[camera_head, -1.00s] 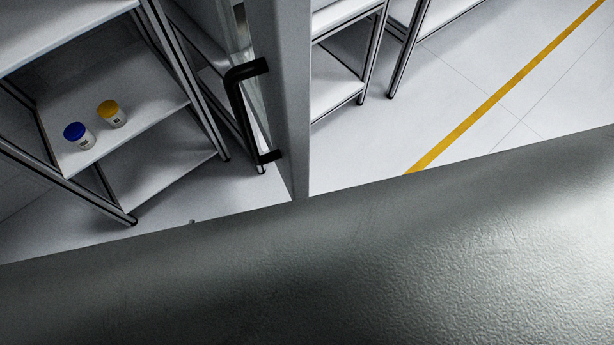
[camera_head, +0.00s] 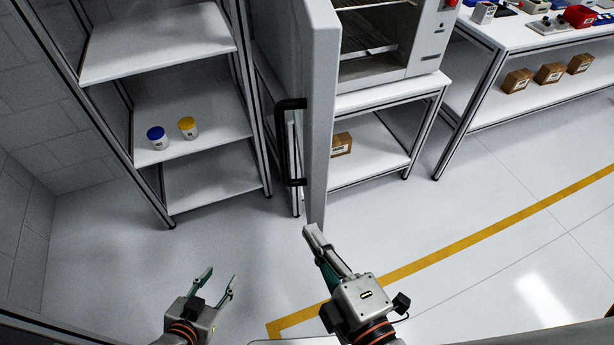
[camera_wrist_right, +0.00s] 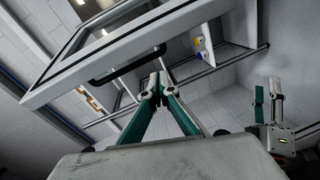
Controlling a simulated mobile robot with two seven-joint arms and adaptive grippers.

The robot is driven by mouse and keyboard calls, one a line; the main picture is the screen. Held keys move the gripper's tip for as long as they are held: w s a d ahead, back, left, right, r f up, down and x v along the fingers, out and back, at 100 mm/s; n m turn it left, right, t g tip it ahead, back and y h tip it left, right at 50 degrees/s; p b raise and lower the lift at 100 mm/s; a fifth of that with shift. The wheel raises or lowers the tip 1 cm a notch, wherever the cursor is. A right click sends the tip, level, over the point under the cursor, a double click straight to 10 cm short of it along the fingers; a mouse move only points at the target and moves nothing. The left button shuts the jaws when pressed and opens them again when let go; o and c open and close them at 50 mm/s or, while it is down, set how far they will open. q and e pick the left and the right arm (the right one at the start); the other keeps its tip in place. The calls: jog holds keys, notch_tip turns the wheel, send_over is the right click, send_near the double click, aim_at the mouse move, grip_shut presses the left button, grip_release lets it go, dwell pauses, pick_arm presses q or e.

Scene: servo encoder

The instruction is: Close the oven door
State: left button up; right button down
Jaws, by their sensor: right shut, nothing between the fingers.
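The oven door (camera_head: 318,105) stands open in the head view, seen nearly edge-on, with a black handle (camera_head: 282,145) on its left side. The oven (camera_head: 425,45) sits behind it to the right, its racks showing. My right gripper (camera_head: 308,230) is shut and empty, its tips close to the door's lower edge; I cannot tell if they touch. In the right wrist view the gripper (camera_wrist_right: 155,82) is just below the door frame (camera_wrist_right: 175,30) and handle (camera_wrist_right: 125,65). My left gripper (camera_head: 222,278) is open and empty, low and left of the door.
A shelf (camera_head: 205,110) with a blue-capped jar (camera_head: 158,142) and a yellow-capped jar (camera_head: 188,130) stands left of the door. A workbench (camera_head: 500,35) with boxes is at the upper right. The floor (camera_head: 480,270) around the yellow line is clear.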

notch_tip(320, 180, up, 6)
jog(key=s+a+n+t, duration=0.1)
jog(key=n, duration=0.1)
pick_arm(q)
jog(key=r+p, duration=0.2)
jog(key=p, duration=0.1)
jog(key=a+r+p, duration=0.1)
jog(key=shift+s+a+r+y, duration=0.1)
jog(key=shift+s+r+y, duration=0.1)
jog(key=shift+s+y, duration=0.1)
pick_arm(e)
send_over(308, 180)
jog(key=s, duration=0.4)
jog(key=shift+s+a+r+y, duration=0.1)
jog(key=shift+a+r+y, duration=0.1)
jog(key=shift+y, duration=0.1)
jog(key=shift+n, duration=0.3)
